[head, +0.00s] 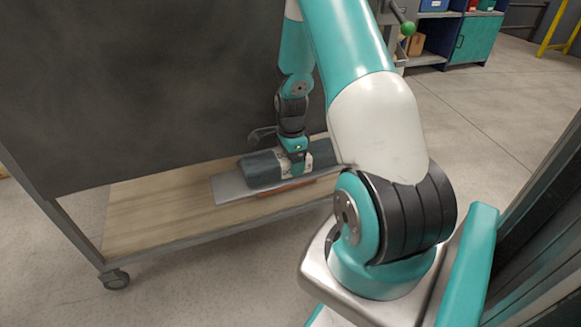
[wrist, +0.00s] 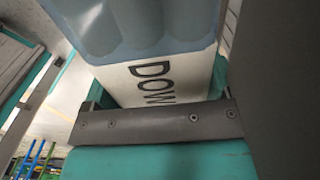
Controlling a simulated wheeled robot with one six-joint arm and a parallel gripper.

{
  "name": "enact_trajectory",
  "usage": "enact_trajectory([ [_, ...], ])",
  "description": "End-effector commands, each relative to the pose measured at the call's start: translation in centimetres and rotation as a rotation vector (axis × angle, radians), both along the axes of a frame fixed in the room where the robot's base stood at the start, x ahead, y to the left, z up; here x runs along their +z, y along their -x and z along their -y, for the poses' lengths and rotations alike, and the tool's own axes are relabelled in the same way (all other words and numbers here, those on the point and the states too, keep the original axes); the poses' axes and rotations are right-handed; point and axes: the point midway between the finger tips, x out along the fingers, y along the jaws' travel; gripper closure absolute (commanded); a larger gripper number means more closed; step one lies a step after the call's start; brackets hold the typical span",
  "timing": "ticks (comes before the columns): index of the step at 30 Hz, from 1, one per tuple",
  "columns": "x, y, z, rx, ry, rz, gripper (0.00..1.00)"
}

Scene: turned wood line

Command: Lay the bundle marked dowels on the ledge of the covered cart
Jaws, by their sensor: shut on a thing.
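The bundle (head: 262,170) is a dark blue-grey block in the head view, with a pale label band. In the wrist view the bundle (wrist: 140,25) is close up, and its white band reads "DOW", the rest cut off. The covered cart has a dark cover (head: 130,80) and a low wooden ledge (head: 150,205). The bundle is over a flat grey plate (head: 230,188) on this ledge; I cannot tell whether it touches it.
A caster (head: 115,279) carries the cart's near left corner. The ledge's left part is bare. A teal cabinet (head: 472,40) stands far back on the right, with open floor before it.

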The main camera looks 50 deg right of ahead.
Motion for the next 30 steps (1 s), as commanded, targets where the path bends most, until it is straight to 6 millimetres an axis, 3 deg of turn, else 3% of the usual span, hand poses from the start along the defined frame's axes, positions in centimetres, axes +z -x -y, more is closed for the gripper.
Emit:
enact_trajectory([
  [12, -0.4, -0.2, 0.0, 0.002, 0.002, 0.003, 0.60],
  [13, -0.5, -0.2, 0.0, 0.002, 0.001, 0.002, 0.15],
  [15, -0.4, -0.2, 0.0, 0.002, 0.002, 0.003, 0.00],
  [23, -0.2, -0.2, 0.0, 0.002, 0.002, 0.003, 0.00],
  [26, 0.9, -0.2, 0.1, 0.002, 0.003, 0.004, 0.00],
  [30, 3.9, -0.2, 0.1, 0.002, 0.005, 0.005, 0.00],
])
